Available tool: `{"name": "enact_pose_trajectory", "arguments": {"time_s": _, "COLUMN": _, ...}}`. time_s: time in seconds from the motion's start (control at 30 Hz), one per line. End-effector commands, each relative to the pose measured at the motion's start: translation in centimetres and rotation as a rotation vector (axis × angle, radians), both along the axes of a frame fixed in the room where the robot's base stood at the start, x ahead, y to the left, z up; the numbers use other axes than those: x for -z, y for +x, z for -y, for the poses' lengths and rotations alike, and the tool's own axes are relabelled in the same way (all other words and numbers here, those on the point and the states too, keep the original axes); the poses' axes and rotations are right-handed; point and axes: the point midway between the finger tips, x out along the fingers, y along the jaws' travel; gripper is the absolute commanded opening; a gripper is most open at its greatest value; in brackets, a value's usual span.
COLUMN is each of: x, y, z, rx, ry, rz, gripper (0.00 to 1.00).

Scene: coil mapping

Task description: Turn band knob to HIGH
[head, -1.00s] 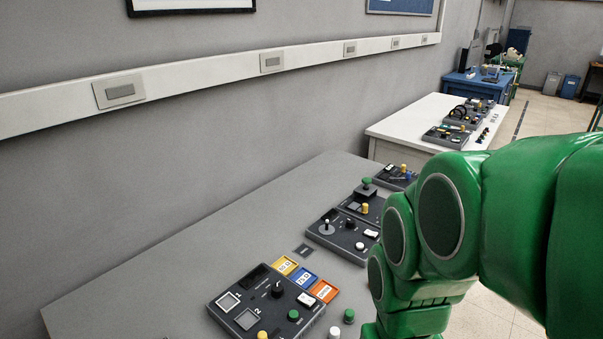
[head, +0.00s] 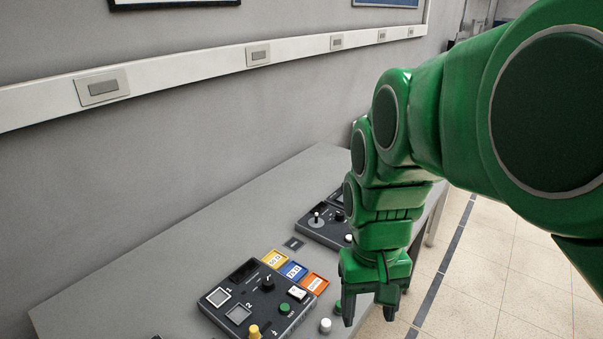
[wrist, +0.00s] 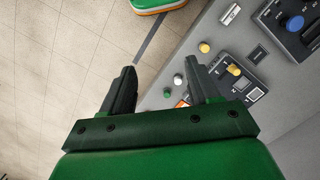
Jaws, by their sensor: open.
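I cannot read a band label or a HIGH mark in either view, so which knob is the band knob is unclear. A dark control panel (head: 225,318) on the grey bench carries a black knob (head: 267,283) with a white pointer line. A farther panel carries another black knob (head: 339,215). In the wrist view, a panel at the upper right carries a blue knob (wrist: 294,22). My gripper (head: 369,306) is open and empty, pointing down by the bench's right edge, right of the near panel.
Yellow, blue and orange cards (head: 292,270) lie behind the near panel. A yellow knob (head: 254,332), a green button (head: 285,308) and a white peg (head: 325,325) are nearby. Bare bench (head: 150,280) lies left of the panel; open floor (head: 490,270) lies to the right.

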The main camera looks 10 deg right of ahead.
Motion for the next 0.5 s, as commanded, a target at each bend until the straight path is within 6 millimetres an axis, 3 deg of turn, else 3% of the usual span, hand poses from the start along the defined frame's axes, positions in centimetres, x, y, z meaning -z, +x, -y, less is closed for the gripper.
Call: {"name": "enact_pose_trajectory", "arguments": {"time_s": 0.5, "x": -2.0, "y": 13.0, "z": 1.0, "rx": 0.040, "ry": -0.001, "rz": 0.025, "gripper": 0.60}}
